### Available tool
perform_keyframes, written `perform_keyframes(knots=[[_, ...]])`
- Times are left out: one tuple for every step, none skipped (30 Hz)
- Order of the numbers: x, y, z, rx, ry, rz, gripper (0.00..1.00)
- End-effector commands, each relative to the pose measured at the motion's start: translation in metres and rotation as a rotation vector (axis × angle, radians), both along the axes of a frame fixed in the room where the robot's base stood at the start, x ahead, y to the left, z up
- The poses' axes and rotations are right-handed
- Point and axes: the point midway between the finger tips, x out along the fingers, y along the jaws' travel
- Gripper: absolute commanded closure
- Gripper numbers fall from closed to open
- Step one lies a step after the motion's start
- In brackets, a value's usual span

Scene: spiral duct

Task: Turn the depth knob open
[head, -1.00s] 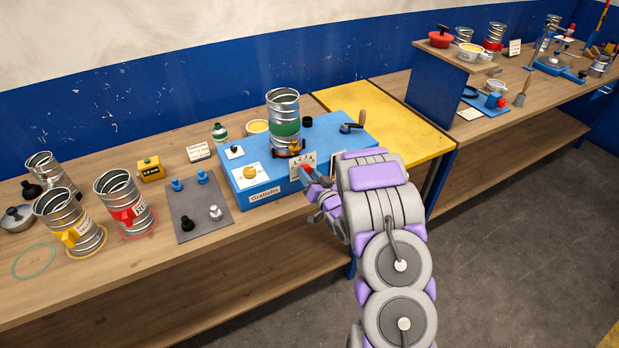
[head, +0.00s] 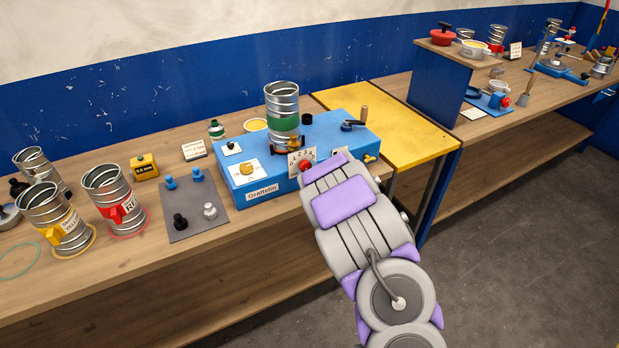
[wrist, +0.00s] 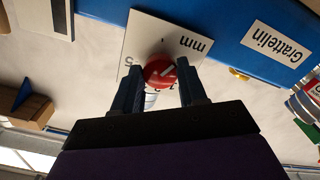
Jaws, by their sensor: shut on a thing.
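The depth knob is a red round knob (head: 305,166) on the front of the blue machine (head: 235,196), at a white dial plate (head: 296,155) with numbers. In the wrist view the red knob (wrist: 160,71) has a white mark and sits in front of the plate marked "mm" (wrist: 146,42). My gripper (wrist: 160,76) has one finger on each side of the knob and is shut on it. In the head view my arm hides the fingers and part of the dial plate.
A ribbed metal can with a green band (head: 283,122) stands on the machine. A black lever (head: 352,125) is at its right. A grey mat with small knobs (head: 190,222) and labelled cans (head: 110,200) are to the left. The yellow table top (head: 400,125) at right is clear.

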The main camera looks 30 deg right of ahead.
Motion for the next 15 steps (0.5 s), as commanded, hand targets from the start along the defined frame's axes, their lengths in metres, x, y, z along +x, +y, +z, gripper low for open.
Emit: perform_keyframes(knots=[[-0.0004,0.0008,-0.0058,-0.046,0.004,0.003,0.89],[-0.0003,0.0007,-0.0057,-0.074,0.002,0.002,0.89],[-0.0003,0.0011,-0.0061,-0.112,0.001,0.004,0.89],[-0.0003,0.0013,-0.0063,-0.139,0.0,0.004,0.89],[-0.0002,0.0011,-0.0062,-0.166,-0.001,0.004,0.89],[-0.0001,0.001,-0.0059,-0.201,-0.002,0.004,0.89],[-0.0001,0.0012,-0.0058,-0.228,-0.003,0.004,0.89],[-0.0001,0.0014,-0.0056,-0.253,-0.004,0.005,0.89],[0.0001,0.0012,-0.0049,-0.286,-0.006,0.004,0.89],[0.0001,0.001,-0.0044,-0.308,-0.007,0.003,0.89],[0.0001,0.0009,-0.0042,-0.331,-0.008,0.004,0.89],[0.0001,0.0012,-0.0041,-0.36,-0.008,0.004,0.89],[0.0001,0.0012,-0.0041,-0.38,-0.009,0.005,0.89],[0.0001,0.001,-0.0038,-0.399,-0.01,0.005,0.89],[0.0001,0.0008,-0.0037,-0.421,-0.01,0.003,0.89]])
